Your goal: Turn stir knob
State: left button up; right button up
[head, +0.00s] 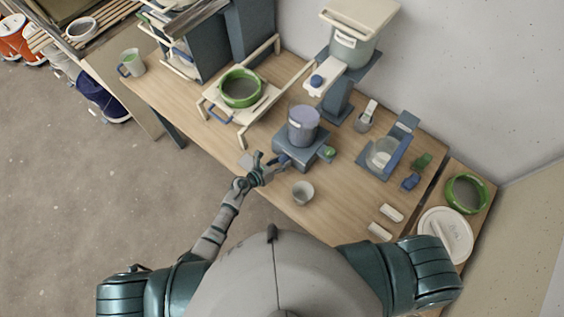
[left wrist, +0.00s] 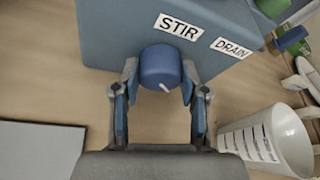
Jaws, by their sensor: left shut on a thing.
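The blue stir knob (left wrist: 160,66) sits on the front of the blue-grey mixer base, below a white STIR label (left wrist: 178,27). A white line on the knob points down and to the right. My left gripper (left wrist: 158,80) is shut on the knob, one finger at each side. In the head view, my left gripper (head: 270,167) reaches the front of the mixer base (head: 303,152), which carries a lidded clear container (head: 303,125). A DRAIN label (left wrist: 231,48) is right of the STIR label. My right gripper is out of view.
A small grey cup (head: 303,191) stands on the table near the mixer; a graduated cup shows in the left wrist view (left wrist: 268,140). A blue-grey stand (head: 385,155) is at right. Bare tabletop (head: 335,195) lies right of the cup.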

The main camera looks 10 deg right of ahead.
pick_arm(q)
jog(key=shift+w+a+n, duration=0.1)
jog(key=shift+n, duration=0.2)
jog(key=shift+h, duration=0.3)
jog(key=o, duration=1.1)
jog(key=shift+o, duration=0.2)
jog(key=v, duration=1.2)
jog(key=shift+w, duration=0.1)
